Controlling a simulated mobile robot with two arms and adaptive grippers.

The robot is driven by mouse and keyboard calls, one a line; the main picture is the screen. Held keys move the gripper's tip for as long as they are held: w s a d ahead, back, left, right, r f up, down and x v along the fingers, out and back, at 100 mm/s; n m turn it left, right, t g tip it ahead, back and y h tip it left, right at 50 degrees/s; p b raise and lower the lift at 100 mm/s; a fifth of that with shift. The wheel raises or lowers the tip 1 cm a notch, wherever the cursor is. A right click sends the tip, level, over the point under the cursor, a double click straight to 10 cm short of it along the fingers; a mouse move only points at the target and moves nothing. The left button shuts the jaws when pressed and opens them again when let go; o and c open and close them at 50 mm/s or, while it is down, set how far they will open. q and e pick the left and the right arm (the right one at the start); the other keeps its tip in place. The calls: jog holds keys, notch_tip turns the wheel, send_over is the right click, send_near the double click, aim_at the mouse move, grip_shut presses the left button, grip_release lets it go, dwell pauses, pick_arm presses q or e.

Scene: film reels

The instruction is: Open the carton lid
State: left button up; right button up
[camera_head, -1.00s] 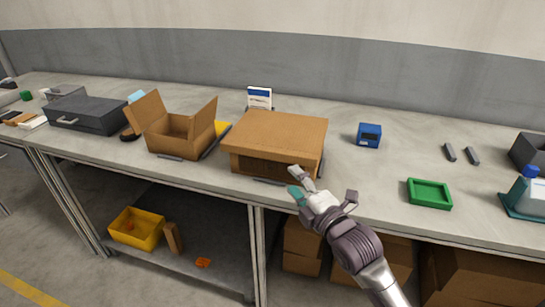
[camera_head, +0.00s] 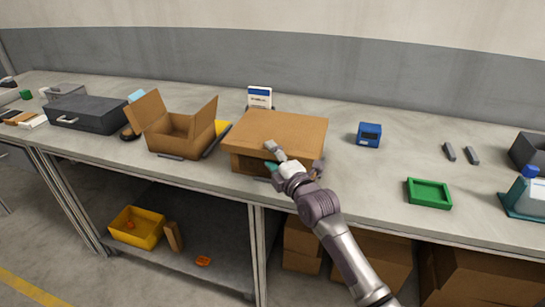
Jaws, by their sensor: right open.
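A brown carton (camera_head: 280,128) with its lid shut sits on the bench near the front edge, in the middle of the head view. My right gripper (camera_head: 271,157) is open at the carton's front face, with one fingertip close to the lid's front edge. I cannot tell whether it touches. The gripper and wrist hide the right part of the carton's front. My left gripper is not in view.
An open carton (camera_head: 172,140) with raised flaps stands left of it, beside a dark grey case (camera_head: 88,115). A blue box (camera_head: 369,135) and a green tray (camera_head: 429,195) are to the right. The grey bench top (camera_head: 345,180) is clear between them.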

grip_shut()
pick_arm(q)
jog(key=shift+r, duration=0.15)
